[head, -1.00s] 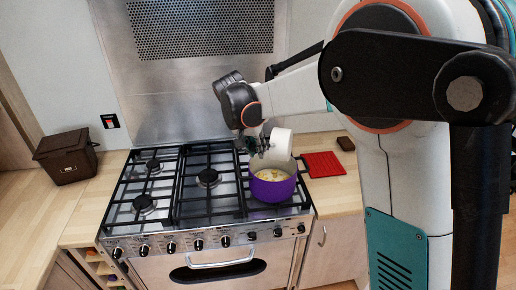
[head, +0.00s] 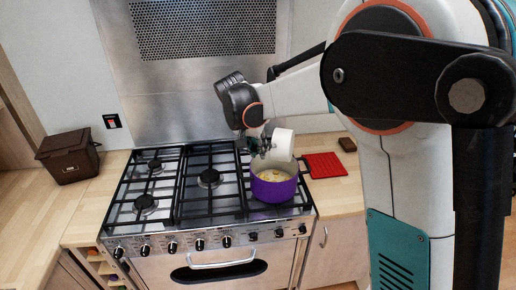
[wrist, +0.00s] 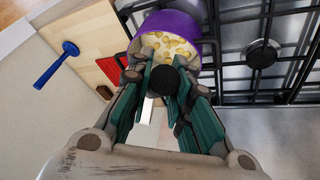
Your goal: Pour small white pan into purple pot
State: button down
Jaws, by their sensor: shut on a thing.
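The purple pot (head: 273,187) stands on the front right burner of the range, with pale yellowish pieces inside; it also shows at the top of the wrist view (wrist: 172,22). The small white pan (head: 282,144) is held above the pot, tilted over its back rim. My gripper (head: 258,147) is shut on the pan's handle, just left of and above the pot. In the wrist view my gripper (wrist: 163,80) closes around a dark round handle end (wrist: 164,79). The inside of the pan is hidden in both views.
A red mat (head: 324,165) lies on the counter right of the pot, near a small dark block (head: 346,144). A brown box (head: 68,156) stands on the left counter. A blue tool (wrist: 57,64) shows in the wrist view. The other burners are empty.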

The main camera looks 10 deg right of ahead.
jog(key=shift+w+a, duration=0.15)
jog(key=shift+a, duration=0.05)
jog(key=shift+w+a+g+h+b, duration=0.3)
jog(key=shift+a+h+b, duration=0.05)
jog(key=shift+a+h, duration=0.3)
dwell(0.3)
jog(key=shift+a, duration=0.15)
dwell(0.9)
jog(key=shift+w+a+f+n+h+b, duration=0.1)
jog(key=shift+w+a+n+h+b, duration=0.05)
jog(key=shift+w+a+h+b, duration=0.15)
jog(key=shift+w+a+f+n+h+b, duration=0.1)
jog(key=shift+a+n+h+b, duration=0.05)
jog(key=shift+a+h, duration=0.25)
jog(key=shift+w+a+f+g, duration=0.1)
jog(key=shift+a+g, duration=0.15)
jog(key=shift+g, duration=0.05)
dwell(1.1)
jog(key=shift+w+a+f+h+b, duration=0.25)
jog(key=shift+w+a+h+b, duration=0.05)
jog(key=shift+a+h+b, duration=0.3)
dwell(1.9)
